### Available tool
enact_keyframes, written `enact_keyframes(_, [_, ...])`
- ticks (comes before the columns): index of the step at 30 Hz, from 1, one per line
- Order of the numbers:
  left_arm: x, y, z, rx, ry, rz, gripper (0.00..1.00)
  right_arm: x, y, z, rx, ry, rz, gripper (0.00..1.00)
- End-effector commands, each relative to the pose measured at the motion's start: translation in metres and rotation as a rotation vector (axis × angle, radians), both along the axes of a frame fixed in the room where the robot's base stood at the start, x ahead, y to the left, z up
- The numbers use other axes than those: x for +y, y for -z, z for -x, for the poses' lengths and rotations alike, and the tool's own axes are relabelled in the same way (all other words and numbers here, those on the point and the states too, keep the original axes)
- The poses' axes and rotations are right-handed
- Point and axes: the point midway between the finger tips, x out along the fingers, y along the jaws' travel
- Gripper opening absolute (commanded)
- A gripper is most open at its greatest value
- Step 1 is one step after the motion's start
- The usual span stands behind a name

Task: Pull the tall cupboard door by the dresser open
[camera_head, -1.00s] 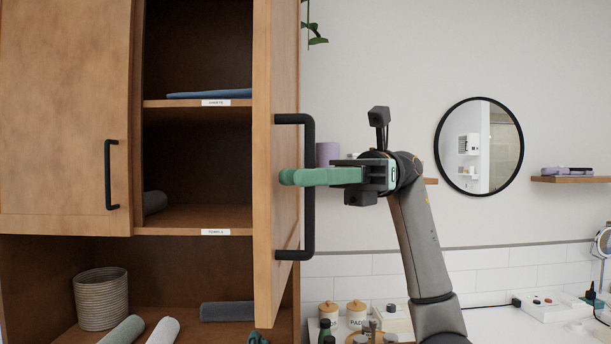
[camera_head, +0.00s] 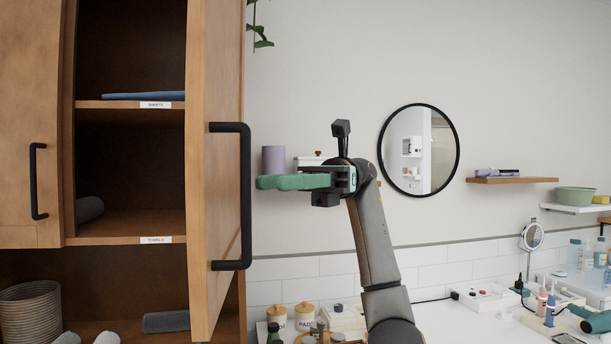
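The tall wooden cupboard door (camera_head: 213,90) stands swung open, seen nearly edge-on. Its black bar handle (camera_head: 246,195) faces right. Behind the door's left side the open cupboard shows shelves with folded blue cloth and a rolled dark towel. My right gripper (camera_head: 258,183), with green fingers, is level with the handle's middle, and its fingertips point left just right of the bar. They appear apart from it. The fingers overlap from this side, so their gap is hidden. My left gripper is not in view.
A closed door (camera_head: 25,110) with a black handle is at the left. A round mirror (camera_head: 419,150) and a wall shelf (camera_head: 512,180) are on the right wall. Jars (camera_head: 305,316) and bottles stand on the white counter (camera_head: 450,325) below.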

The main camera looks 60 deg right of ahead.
Motion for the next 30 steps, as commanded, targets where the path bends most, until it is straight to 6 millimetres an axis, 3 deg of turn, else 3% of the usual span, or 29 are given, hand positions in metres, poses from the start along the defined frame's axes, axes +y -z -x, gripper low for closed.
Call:
enact_keyframes(6, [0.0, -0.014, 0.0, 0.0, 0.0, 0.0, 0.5, -0.037, -0.003, 0.005, -0.001, 0.001, -0.004, 0.27])
enact_keyframes(12, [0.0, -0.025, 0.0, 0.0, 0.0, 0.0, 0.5, -0.056, -0.002, 0.007, 0.002, 0.001, 0.001, 0.27])
enact_keyframes(30, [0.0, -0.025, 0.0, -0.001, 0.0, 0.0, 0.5, -0.059, 0.0, 0.008, 0.0, -0.001, 0.0, 0.27])
